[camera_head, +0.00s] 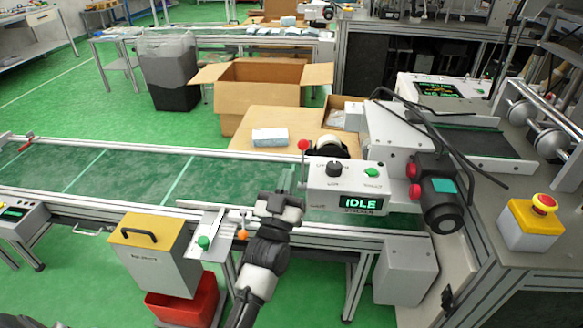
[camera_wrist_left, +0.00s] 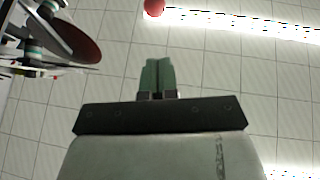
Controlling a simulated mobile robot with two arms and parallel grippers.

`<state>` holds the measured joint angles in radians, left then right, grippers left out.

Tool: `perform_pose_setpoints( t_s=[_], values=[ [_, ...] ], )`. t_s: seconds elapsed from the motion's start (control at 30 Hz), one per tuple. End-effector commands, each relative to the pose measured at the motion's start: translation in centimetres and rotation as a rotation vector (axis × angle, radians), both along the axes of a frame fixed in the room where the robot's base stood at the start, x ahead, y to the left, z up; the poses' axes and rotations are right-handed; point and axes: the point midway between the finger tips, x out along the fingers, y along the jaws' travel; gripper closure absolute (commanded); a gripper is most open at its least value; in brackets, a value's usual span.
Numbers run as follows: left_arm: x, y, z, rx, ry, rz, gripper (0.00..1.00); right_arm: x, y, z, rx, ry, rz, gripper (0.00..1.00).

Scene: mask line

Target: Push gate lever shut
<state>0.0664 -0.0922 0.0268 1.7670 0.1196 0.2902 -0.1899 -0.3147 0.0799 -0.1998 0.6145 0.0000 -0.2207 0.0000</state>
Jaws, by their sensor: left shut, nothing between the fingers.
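A lever with a red ball knob (camera_head: 304,145) stands upright at the left end of the white IDLE control box, beside the green belt. A red ball (camera_wrist_left: 154,8), likely the same knob, shows at the top of the left wrist view, beyond my fingertips and apart from them. My left gripper (camera_head: 288,182) is over the belt, just left of the control box and on the near side of the red knob. Its green fingers (camera_wrist_left: 158,62) are closed together with nothing between them. I cannot tell from the frames whether this lever works the gate. My right gripper is not in view.
The IDLE control box (camera_head: 347,188) is close to the right of my gripper. An orange knob (camera_head: 241,234) and a small plate with a green button (camera_head: 204,242) sit on the near rail. A reject bin (camera_head: 150,258) stands in front. The belt (camera_head: 120,170) to the left is clear.

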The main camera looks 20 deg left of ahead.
Motion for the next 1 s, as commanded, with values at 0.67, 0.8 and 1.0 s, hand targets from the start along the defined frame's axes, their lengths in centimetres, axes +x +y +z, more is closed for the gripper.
perform_pose_setpoints(
  t_s=[0.67, 0.8, 1.0],
  values=[
    [-5.1, -0.6, -3.4, -0.001, 0.0, -0.001, 1.0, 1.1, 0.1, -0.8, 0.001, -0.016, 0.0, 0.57],
    [-5.1, -0.6, -3.3, -0.001, 0.0, -0.001, 1.0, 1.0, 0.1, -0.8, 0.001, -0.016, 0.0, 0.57],
    [-5.1, -0.7, -3.5, 0.0, 0.006, -0.002, 1.0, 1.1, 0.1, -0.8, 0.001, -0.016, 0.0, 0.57]
  ],
)
